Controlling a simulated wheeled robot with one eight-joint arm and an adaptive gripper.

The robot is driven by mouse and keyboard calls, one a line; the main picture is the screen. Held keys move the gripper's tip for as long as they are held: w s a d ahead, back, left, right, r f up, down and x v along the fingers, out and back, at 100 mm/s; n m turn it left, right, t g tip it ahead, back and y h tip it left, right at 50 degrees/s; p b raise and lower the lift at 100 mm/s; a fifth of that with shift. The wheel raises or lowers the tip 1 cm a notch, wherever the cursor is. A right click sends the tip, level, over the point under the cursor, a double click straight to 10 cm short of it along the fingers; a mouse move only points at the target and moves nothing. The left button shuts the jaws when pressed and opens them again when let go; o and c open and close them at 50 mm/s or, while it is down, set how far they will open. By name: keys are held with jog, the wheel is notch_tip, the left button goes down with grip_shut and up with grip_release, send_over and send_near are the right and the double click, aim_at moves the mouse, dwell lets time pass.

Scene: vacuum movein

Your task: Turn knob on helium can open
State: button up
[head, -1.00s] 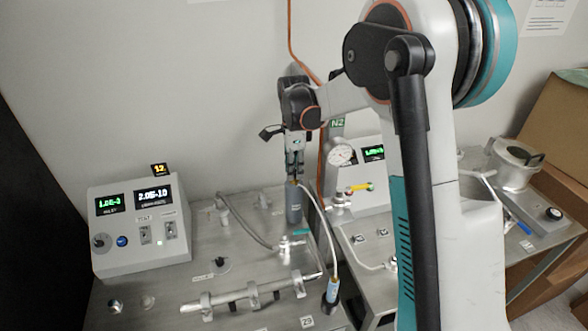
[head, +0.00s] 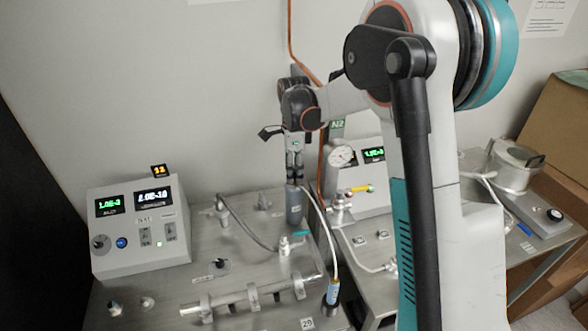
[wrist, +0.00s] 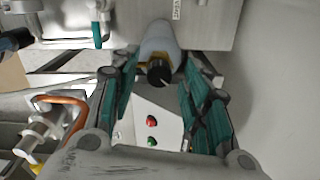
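The helium can appears to be the small grey cylinder (head: 294,208) standing upright on the left metal table, below my gripper (head: 294,181). In the wrist view its pale body (wrist: 158,42) ends in a black knob (wrist: 159,73) with a light mark. My gripper's teal fingers (wrist: 160,98) stand on both sides of the knob, with visible gaps, so the gripper looks open. In the head view the fingers hide the knob.
A control box with displays (head: 140,225) stands at left. A white hose (head: 328,240) runs close beside the can. A pressure gauge (head: 341,156) and a second box stand just right. A horizontal metal pipe (head: 250,295) lies in front.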

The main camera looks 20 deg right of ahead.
notch_tip(320, 180, up, 12)
dwell(0.7)
jog(key=s+n+t+b, duration=0.5)
jog(key=s+n, duration=0.5)
jog(key=s, duration=0.6)
jog(key=s+f+n+t+b, duration=0.1)
jog(key=s+f+n+b, duration=0.2)
jog(key=s+f+n, duration=0.2)
jog(key=s+f+n+t+b, duration=0.1)
jog(key=s+f+n+b, duration=0.2)
jog(key=s, duration=0.7)
notch_tip(320, 180, down, 3)
jog(key=shift+s+r+n, duration=0.1)
jog(key=shift+s+n, duration=0.15)
jog(key=shift+n, duration=0.95)
